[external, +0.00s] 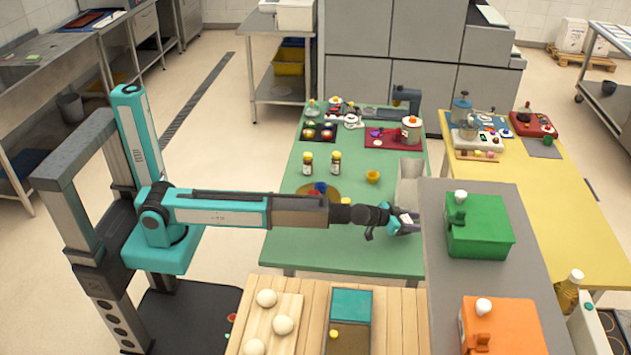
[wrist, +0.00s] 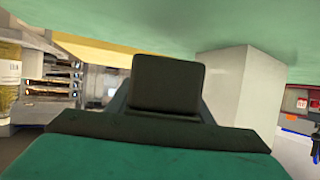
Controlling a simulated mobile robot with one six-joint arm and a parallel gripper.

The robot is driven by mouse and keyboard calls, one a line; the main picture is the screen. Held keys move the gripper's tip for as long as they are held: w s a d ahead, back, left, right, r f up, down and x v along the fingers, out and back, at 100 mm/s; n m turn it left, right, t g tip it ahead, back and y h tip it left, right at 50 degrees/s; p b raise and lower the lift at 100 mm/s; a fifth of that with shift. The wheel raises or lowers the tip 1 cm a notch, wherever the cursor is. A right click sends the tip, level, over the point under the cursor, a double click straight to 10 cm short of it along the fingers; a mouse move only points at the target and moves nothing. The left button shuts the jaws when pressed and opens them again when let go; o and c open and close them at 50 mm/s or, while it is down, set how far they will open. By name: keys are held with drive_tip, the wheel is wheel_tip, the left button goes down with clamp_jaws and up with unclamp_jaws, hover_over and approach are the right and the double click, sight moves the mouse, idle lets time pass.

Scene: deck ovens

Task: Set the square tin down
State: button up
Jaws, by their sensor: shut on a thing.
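My gripper (external: 404,222) is over the right part of the green table (external: 345,252), close to the left edge of a grey counter. It is shut on a small pale thing (external: 406,218), which I take to be the square tin. Only a little of it shows between the fingers, so its shape and whether it touches anything below are unclear. In the wrist view the dark gripper part (wrist: 167,84) and teal body fill the lower middle, and the tin cannot be made out there.
A pale grey block (external: 410,170) stands just behind my gripper. The grey counter (external: 490,275) on the right carries a green box (external: 478,228) and an orange box (external: 503,328). A yellow cup (external: 373,177) and two jars (external: 336,163) stand farther back. Green tabletop in front is clear.

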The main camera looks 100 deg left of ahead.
drive_tip(key=shift+w+a+f, duration=0.1)
drive_tip(key=shift+w+a, duration=0.05)
drive_tip(key=shift+w, duration=0.6)
drive_tip(key=shift+w+a, duration=0.1)
drive_tip(key=shift+w, duration=0.65)
drive_tip(key=shift+f+p, duration=0.55)
drive_tip(key=shift+f, duration=1.2)
drive_tip(key=shift+f, duration=0.15)
drive_tip(key=o, duration=1.2)
drive_tip(key=shift+b+v, duration=0.85)
drive_tip(key=shift+v, duration=5.2)
